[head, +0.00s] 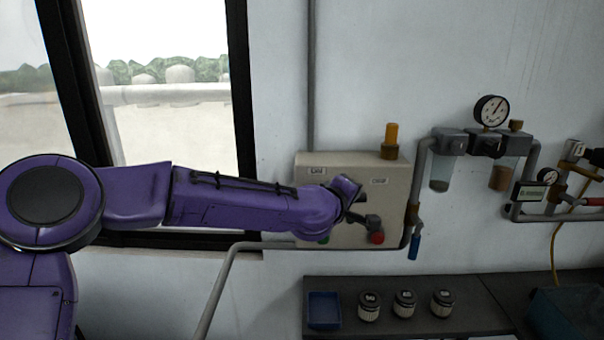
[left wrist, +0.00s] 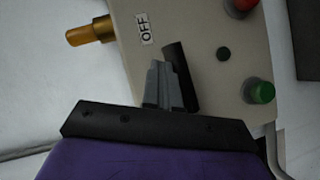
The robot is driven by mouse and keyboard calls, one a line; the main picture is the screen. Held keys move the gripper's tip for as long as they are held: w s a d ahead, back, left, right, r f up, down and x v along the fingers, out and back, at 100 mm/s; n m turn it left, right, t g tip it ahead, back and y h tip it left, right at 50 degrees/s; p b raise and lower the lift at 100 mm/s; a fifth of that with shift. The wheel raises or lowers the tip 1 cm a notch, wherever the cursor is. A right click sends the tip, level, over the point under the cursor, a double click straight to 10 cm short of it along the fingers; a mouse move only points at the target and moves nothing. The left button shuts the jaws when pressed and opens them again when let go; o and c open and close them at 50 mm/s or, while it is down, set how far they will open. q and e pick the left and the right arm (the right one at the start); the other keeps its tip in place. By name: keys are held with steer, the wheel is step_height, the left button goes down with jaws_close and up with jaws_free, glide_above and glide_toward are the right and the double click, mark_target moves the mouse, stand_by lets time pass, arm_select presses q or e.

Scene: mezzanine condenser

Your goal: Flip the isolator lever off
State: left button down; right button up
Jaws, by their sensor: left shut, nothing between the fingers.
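The isolator lever (left wrist: 182,75) is a dark bar on the face of a beige control box (head: 310,190). In the left wrist view it lies just right of my left gripper's fingertips (left wrist: 160,80), close along them; I cannot tell whether they touch. The OFF label (left wrist: 146,28) is above and left of the lever in that view, and the box's right label (head: 379,181) shows in the head view. My left gripper is shut and empty in front of the box. In the head view my wrist covers much of the lever area. My right gripper is not in view.
The box carries a green button (left wrist: 262,92), a red button (head: 376,238) and an amber beacon (head: 391,135) on top. A pipe with a blue-handled valve (head: 414,246) runs at its right. Below, a dark shelf (head: 480,318) holds a blue tray (head: 323,310) and several small filters.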

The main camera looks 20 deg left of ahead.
arm_select(q)
steer(key=s+d+r+p, duration=0.2)
steer(key=s+r, duration=0.6)
steer(key=r, duration=0.1)
steer(key=shift+s+d+r, duration=0.25)
steer(key=shift+s+d, duration=0.1)
steer(key=shift+s, duration=0.05)
steer(key=shift+f, duration=0.15)
